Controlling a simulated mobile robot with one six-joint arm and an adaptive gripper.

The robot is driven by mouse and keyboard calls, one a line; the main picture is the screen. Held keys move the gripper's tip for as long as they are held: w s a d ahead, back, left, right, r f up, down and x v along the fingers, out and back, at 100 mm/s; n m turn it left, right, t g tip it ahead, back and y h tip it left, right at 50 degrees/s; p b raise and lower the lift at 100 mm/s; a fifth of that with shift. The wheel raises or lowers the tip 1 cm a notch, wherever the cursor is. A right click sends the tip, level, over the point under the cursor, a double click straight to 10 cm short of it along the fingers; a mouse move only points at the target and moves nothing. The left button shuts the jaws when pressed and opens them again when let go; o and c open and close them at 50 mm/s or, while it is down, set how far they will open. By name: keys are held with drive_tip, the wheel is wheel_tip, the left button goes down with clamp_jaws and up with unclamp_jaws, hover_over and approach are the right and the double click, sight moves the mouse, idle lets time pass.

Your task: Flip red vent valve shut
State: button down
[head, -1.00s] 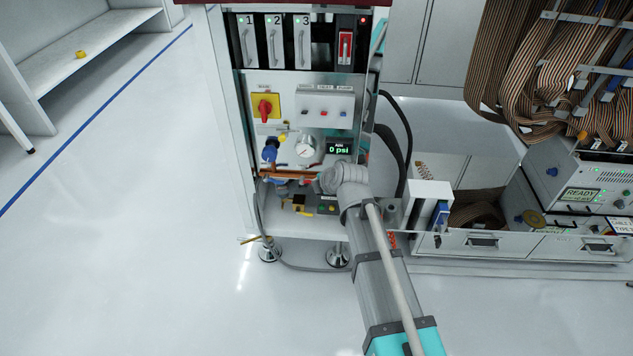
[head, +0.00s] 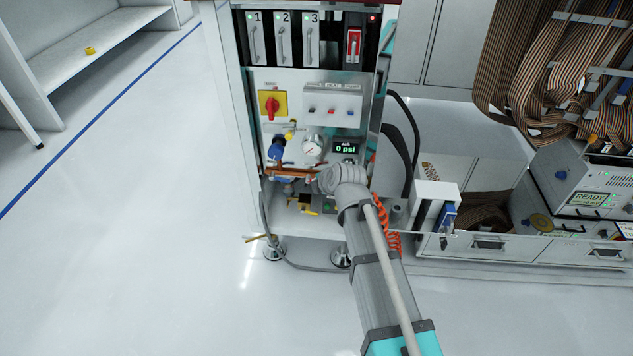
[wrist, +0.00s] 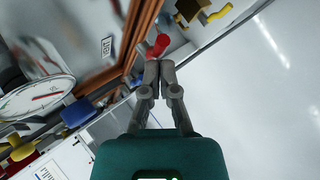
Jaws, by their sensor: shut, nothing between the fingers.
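In the wrist view, the red valve handle (wrist: 160,44) is just beyond my gripper's fingertips, beside the copper pipe (wrist: 143,38). My gripper (wrist: 160,65) is shut with nothing between its fingers. Its tips overlap the lower end of the red handle in the picture; I cannot tell whether they touch it. In the head view, my wrist is in front of the panel's lower part, at the right end of the copper pipe (head: 290,171).
A pressure gauge (wrist: 35,98) and a blue knob (wrist: 76,113) are left of the fingers in the wrist view. A yellow handle (wrist: 219,13) is at upper right. In the head view, a display (head: 346,148) reads 0 psi. The floor at left is clear.

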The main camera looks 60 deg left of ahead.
drive_tip(key=s+p+v, duration=0.2)
drive_tip(key=p+v, duration=0.6)
drive_tip(key=v, duration=0.5)
drive_tip(key=shift+d+f+p, duration=0.15)
drive_tip(key=shift+f+p, duration=0.05)
drive_tip(key=shift+p, duration=0.1)
drive_tip(key=shift+s, duration=0.1)
idle(0.5)
